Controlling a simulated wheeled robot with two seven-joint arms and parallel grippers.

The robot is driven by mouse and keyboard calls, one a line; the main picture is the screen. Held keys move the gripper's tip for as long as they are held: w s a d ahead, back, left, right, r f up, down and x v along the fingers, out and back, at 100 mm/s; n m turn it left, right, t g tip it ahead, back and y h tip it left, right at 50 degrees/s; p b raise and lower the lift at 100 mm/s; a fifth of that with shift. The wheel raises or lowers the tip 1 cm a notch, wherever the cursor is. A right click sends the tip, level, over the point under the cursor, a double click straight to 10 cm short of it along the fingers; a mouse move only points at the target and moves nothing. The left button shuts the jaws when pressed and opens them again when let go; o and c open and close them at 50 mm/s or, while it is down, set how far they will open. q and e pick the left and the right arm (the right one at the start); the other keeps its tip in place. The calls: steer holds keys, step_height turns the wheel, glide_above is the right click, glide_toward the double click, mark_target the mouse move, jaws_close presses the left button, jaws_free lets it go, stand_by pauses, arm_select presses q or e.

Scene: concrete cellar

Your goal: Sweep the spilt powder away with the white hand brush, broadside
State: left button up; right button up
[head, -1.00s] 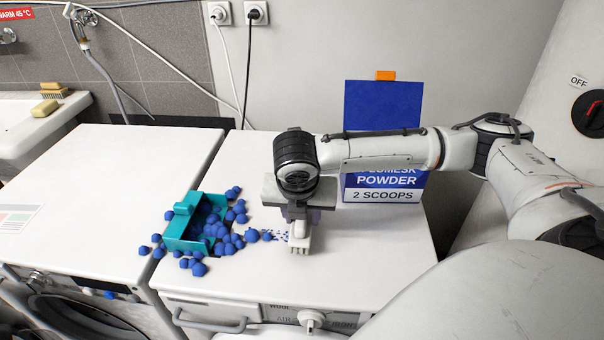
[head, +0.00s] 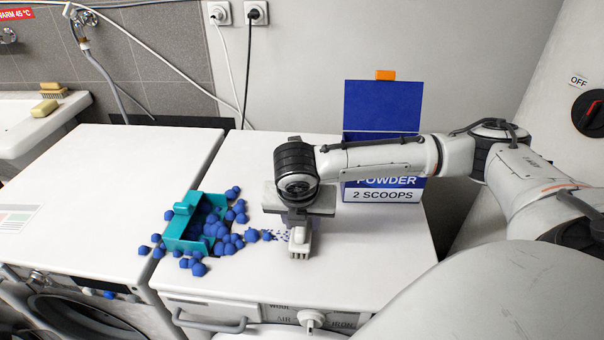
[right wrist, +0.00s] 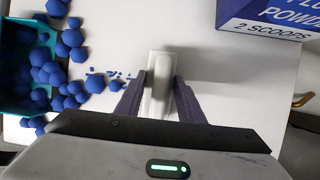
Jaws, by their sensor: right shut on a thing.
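The white hand brush (head: 299,238) is upright on the white machine top, bristles down at its front end. My right gripper (head: 297,222) is shut on it from above; in the right wrist view both fingers (right wrist: 158,98) flank the brush (right wrist: 158,84). The spilt blue powder (head: 222,245) lies as lumps to the left of the brush, with small crumbs (head: 284,236) close to its left side. My left gripper is not in view.
A blue powder box (head: 382,187) with an open lid stands behind my right arm. A second machine (head: 110,190) is to the left; several lumps lie near the gap between them. The top right of the brush is clear.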

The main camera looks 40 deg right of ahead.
steer(key=shift+a, duration=0.1)
stand_by(0.5)
steer(key=shift+w+a, duration=0.55)
steer(key=shift+w, duration=0.2)
steer(key=shift+w+a, duration=0.55)
steer(key=shift+w, duration=0.15)
steer(key=shift+f, duration=0.1)
steer(key=shift+w+a, duration=1.15)
steer(key=shift+w, duration=0.3)
steer(key=shift+w, duration=0.1)
steer(key=shift+w+a+f, duration=0.1)
steer(key=shift+w+a, duration=1.05)
steer(key=shift+a, duration=0.1)
steer(key=shift+w+a, duration=1.2)
steer(key=shift+w, duration=0.15)
